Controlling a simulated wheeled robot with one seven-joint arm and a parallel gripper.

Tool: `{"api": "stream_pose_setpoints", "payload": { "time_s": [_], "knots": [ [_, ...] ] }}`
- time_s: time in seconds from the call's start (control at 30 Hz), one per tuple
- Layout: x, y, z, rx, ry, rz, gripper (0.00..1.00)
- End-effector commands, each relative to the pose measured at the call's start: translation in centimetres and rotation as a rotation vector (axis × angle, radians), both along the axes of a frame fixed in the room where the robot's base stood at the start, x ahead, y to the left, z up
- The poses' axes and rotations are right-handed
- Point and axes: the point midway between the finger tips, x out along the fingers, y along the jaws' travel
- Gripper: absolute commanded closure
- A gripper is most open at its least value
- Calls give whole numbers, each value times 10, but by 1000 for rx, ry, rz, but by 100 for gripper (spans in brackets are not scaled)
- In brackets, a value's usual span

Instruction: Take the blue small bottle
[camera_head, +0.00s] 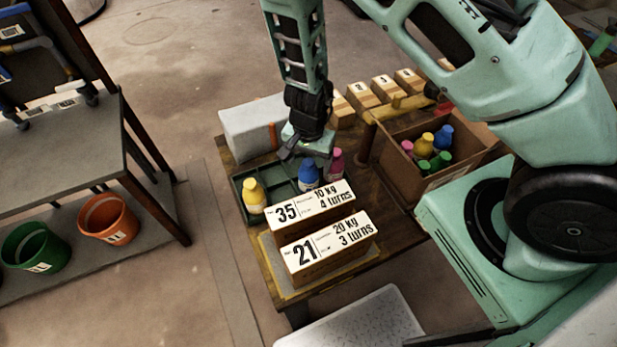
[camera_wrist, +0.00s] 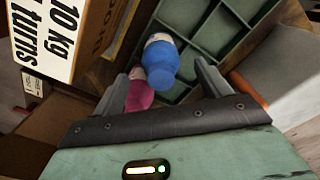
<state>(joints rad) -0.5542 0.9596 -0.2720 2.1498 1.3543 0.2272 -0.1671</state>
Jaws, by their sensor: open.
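The blue small bottle (camera_head: 308,175) stands in a green compartment tray (camera_head: 240,185) on the wooden table, between a yellow bottle (camera_head: 254,194) and a pink bottle (camera_head: 336,160). My gripper (camera_head: 304,152) is over the tray, just behind and above the blue bottle. In the wrist view the blue bottle (camera_wrist: 160,62) shows between and beyond the open fingers of my gripper (camera_wrist: 165,82), not clasped. The pink bottle (camera_wrist: 138,95) is close beside it, near the left finger. The blue bottle's lower part is hidden in the head view by a label block.
Label blocks marked 35 (camera_head: 312,206) and 21 (camera_head: 328,250) stand in front of the tray. A cardboard box (camera_head: 400,130) of several bottles is at the right. A grey block (camera_head: 250,128) stands behind the tray. Green (camera_head: 36,246) and orange (camera_head: 108,219) buckets are at the left.

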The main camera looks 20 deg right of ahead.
Motion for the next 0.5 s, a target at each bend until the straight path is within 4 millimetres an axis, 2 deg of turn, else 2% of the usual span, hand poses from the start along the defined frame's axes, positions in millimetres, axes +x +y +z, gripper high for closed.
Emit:
{"api": "stream_pose_setpoints", "payload": {
  "time_s": [0.23, 0.5],
  "knots": [
    [1, 0, -34, -1, 1, 0, 24],
    [1, 0, -40, 0, 0, 1, 24]
  ]
}}
